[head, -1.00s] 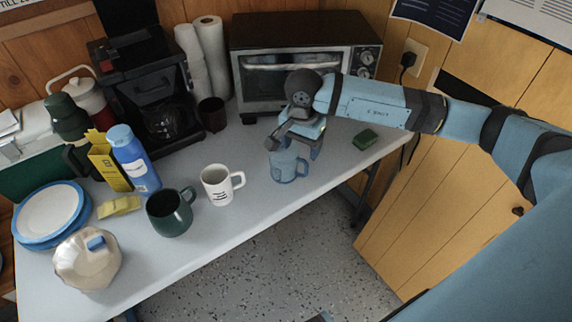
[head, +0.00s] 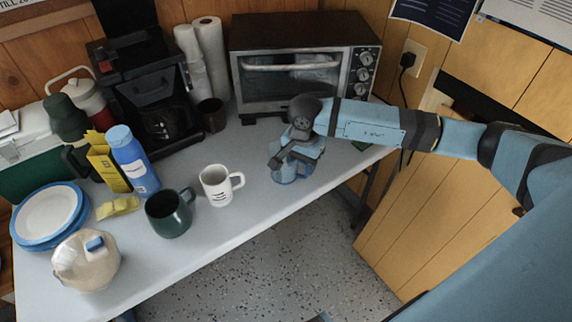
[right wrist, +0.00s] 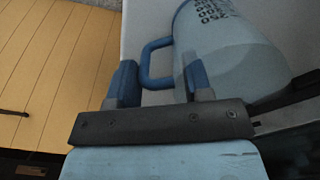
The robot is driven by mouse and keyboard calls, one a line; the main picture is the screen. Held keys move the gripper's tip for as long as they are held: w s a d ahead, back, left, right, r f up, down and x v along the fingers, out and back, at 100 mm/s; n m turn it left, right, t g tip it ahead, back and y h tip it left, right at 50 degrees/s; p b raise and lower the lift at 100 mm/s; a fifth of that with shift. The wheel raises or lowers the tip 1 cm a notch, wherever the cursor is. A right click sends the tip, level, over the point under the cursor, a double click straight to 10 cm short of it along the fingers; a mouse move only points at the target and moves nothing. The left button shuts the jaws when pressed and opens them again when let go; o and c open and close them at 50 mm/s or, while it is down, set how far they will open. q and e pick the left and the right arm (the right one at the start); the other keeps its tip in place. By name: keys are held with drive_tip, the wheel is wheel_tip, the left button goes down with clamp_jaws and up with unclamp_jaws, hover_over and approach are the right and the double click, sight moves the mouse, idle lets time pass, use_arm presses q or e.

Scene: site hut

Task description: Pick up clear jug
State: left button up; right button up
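A translucent jug (head: 84,266) with a blue cap and a side handle stands at the table's front left. Nothing touches it, and it is far from my right gripper. The fingers do not look closed on the handle. In the head view my gripper hides much of the mug. My left gripper is not in view.
A white mug (head: 215,187), a dark green mug (head: 170,215), a blue bottle (head: 133,165), a yellow box (head: 105,165) and plates (head: 45,215) stand to the left. A toaster oven (head: 300,65) and coffee maker (head: 140,90) are behind. A green sponge (head: 362,146) is partly hidden by my arm.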

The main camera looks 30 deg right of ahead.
drive_tip(key=c, duration=0.4)
drive_tip(key=shift+o, duration=0.2)
drive_tip(key=shift+r, duration=0.15)
